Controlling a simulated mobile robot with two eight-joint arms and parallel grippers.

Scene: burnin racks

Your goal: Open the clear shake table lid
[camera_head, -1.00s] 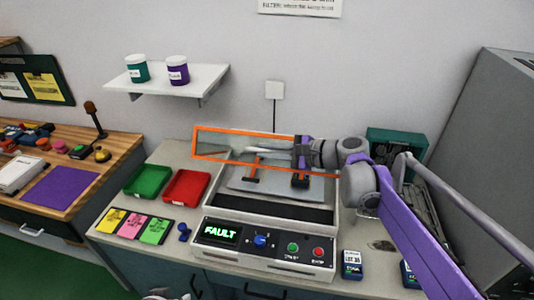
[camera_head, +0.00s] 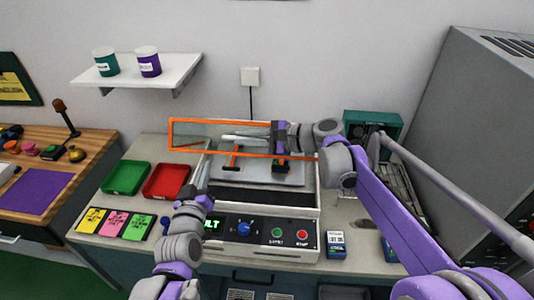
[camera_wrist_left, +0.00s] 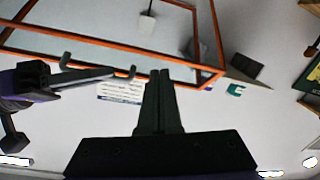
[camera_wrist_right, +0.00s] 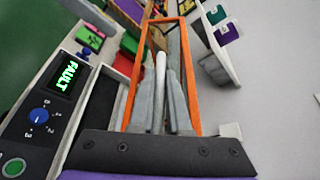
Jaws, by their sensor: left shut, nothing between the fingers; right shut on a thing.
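The clear lid (camera_head: 171,133) has an orange frame and stands raised and tilted above the shake table (camera_head: 262,197). Its frame also shows in the left wrist view (camera_wrist_left: 217,40) and the right wrist view (camera_wrist_right: 189,85). My right gripper (camera_head: 276,137) is at the lid, shut on a pale bar (camera_head: 243,138) that looks like its handle. The bar runs between the fingers in the right wrist view (camera_wrist_right: 160,80). My left gripper (camera_head: 203,172) is shut and empty, in front of the lid's left part. In its wrist view the fingertips (camera_wrist_left: 160,73) overlap the lower frame; contact cannot be told.
The front panel shows a partly covered display, a blue knob (camera_head: 243,228) and green and red buttons. Green (camera_head: 126,177) and red (camera_head: 167,181) trays lie to the left. A labelled blue box (camera_head: 336,243) stands at the right front. A shelf with two cups (camera_head: 135,72) hangs above.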

